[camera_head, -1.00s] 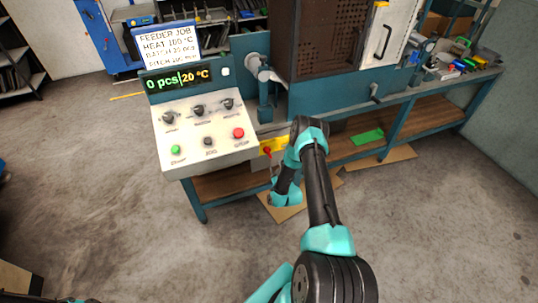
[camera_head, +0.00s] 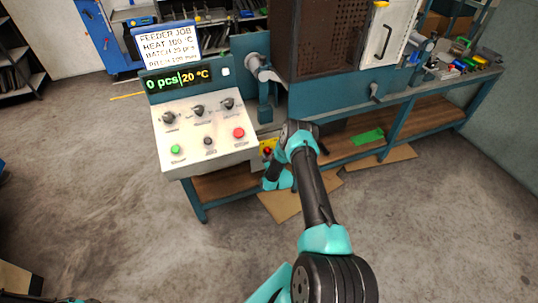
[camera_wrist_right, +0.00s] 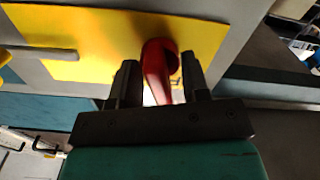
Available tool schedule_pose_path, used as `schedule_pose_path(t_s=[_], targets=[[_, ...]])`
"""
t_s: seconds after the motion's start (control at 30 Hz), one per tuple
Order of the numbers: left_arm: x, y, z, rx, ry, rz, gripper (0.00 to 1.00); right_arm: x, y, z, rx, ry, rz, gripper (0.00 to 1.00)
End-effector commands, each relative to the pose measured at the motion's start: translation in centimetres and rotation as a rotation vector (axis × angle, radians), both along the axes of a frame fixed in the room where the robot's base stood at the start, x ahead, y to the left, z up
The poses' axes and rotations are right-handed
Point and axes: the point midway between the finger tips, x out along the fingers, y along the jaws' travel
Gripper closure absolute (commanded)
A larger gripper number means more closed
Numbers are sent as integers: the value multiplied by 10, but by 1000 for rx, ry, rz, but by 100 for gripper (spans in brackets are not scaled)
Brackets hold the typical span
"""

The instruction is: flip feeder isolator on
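The feeder isolator is a red handle (camera_wrist_right: 160,70) on a yellow plate (camera_wrist_right: 95,40). In the head view its yellow plate (camera_head: 265,143) shows below the right side of the control panel, with a little of the red handle (camera_head: 267,151) above my gripper. My right gripper (camera_wrist_right: 162,82) is open, with one dark finger on each side of the red handle. Gaps show between the handle and both fingers. My left gripper is not in view.
The control panel (camera_head: 205,132) has knobs, a green button (camera_head: 175,149), a red button (camera_head: 238,132) and a display (camera_head: 178,78) reading 0 pcs and 20 °C. A job sign (camera_head: 167,46) stands above it. The teal bench (camera_head: 395,130) runs right. Floor in front is clear.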

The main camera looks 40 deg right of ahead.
Motion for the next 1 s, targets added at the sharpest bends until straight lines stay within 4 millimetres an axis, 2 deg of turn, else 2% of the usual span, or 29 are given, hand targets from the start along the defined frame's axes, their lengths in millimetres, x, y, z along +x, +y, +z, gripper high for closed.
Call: schedule_pose_path(t_s=[0.07, 0.43, 0.67, 1.0], targets=[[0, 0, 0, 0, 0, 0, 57, 0, 0, 0, 0, 0, 0, 65], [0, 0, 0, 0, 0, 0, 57, 0, 0, 0, 0, 0, 0, 100], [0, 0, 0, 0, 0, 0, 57, 0, 0, 0, 14, -6, 0, 100], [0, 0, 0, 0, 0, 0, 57, 0, 0, 0, 219, -90, 0, 100]])
